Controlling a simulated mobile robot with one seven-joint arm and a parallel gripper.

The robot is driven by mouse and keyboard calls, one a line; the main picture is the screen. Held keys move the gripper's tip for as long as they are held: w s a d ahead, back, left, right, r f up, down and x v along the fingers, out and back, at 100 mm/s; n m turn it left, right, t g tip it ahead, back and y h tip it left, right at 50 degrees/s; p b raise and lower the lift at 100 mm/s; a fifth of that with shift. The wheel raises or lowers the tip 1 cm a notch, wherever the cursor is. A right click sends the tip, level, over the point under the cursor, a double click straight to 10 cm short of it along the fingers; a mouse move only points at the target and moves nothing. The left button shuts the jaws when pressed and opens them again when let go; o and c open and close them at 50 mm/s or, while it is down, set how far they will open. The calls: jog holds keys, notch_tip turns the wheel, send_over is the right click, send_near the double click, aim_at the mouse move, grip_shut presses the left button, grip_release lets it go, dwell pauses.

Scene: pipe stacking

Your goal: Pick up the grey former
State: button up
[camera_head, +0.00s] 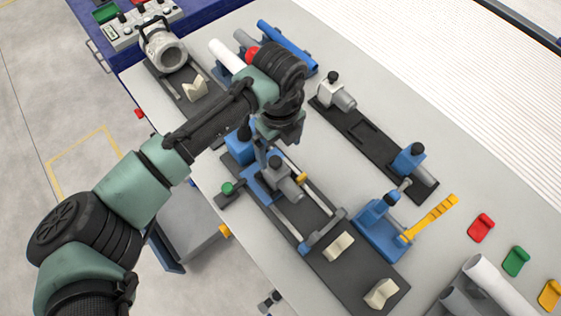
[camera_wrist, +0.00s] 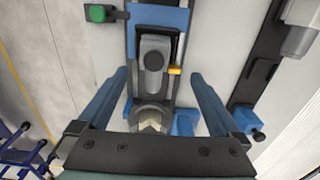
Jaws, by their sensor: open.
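A grey block with a black knob (camera_head: 283,176) sits on a blue fixture on the dark base plate, and it may be the grey former. In the wrist view the grey block (camera_wrist: 154,62) is upright in the picture, centred between my fingers. A rounded grey piece with a pale notched face (camera_wrist: 151,117) shows nearer the gripper body, also between the fingers. My gripper (camera_wrist: 160,76) is open, its two blue fingers apart on either side, with nothing held. In the head view my gripper (camera_head: 270,148) hangs over the fixture and hides part of it. Contact cannot be told.
A yellow peg (camera_wrist: 175,71) and a green knob (camera_wrist: 98,13) are close to the fingers. A second dark rail (camera_head: 375,140) lies to the right.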

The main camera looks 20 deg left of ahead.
aim_at(279, 161)
jog(key=f, duration=0.6)
jog(key=shift+s, duration=0.25)
jog(key=shift+s+a+f+p, duration=0.15)
jog(key=shift+f+p, duration=0.25)
jog(key=shift+f, duration=0.9)
jog(key=shift+s+a+f+p, duration=0.1)
jog(key=shift+f+p, duration=0.3)
jog(key=shift+f, duration=0.85)
grip_shut()
jog(key=shift+r, duration=0.1)
